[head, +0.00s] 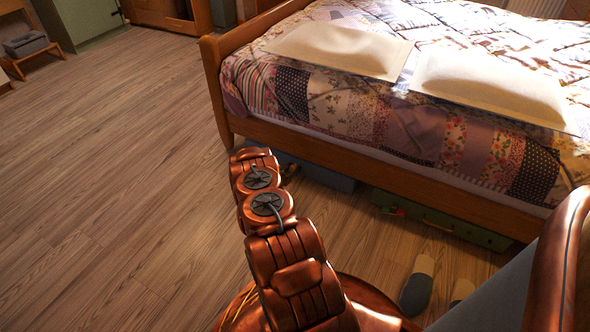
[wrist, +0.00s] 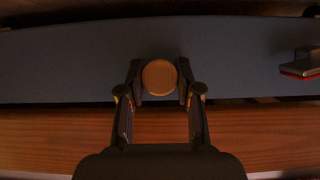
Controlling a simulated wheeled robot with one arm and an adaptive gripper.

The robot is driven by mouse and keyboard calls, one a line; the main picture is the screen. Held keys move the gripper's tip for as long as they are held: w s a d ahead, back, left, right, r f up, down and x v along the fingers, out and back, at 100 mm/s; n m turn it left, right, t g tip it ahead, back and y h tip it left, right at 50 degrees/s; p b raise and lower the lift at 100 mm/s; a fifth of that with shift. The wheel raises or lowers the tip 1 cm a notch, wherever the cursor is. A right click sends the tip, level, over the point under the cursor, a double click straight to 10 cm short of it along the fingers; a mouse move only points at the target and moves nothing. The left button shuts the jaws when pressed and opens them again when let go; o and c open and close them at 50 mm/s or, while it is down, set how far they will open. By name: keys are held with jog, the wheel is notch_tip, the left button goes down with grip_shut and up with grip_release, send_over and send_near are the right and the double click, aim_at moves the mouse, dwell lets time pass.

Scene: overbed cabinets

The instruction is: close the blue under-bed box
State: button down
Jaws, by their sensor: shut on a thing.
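The blue under-bed box (head: 325,177) shows in the head view as a blue-grey front below the bed's side rail, partly hidden by my arm. In the wrist view its blue-grey face (wrist: 70,58) stretches across the picture. A round wooden knob (wrist: 159,77) sits on this face. My gripper (wrist: 160,82) has its two fingers on either side of the knob and is shut on it. In the head view my gripper is hidden behind my arm. How far the box stands out is hard to tell.
A green box (head: 465,232) lies under the bed to the right. Grey slippers (head: 417,287) are on the floor in front of it. The wooden bed rail (head: 370,175) runs above the boxes. A dark, red-edged object (wrist: 302,65) is at the wrist view's right. The floor at left is clear.

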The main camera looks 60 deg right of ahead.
jog(key=shift+w, duration=0.1)
jog(key=c, duration=0.8)
grip_release()
jog(key=shift+a, duration=0.1)
jog(key=shift+v, duration=5.95)
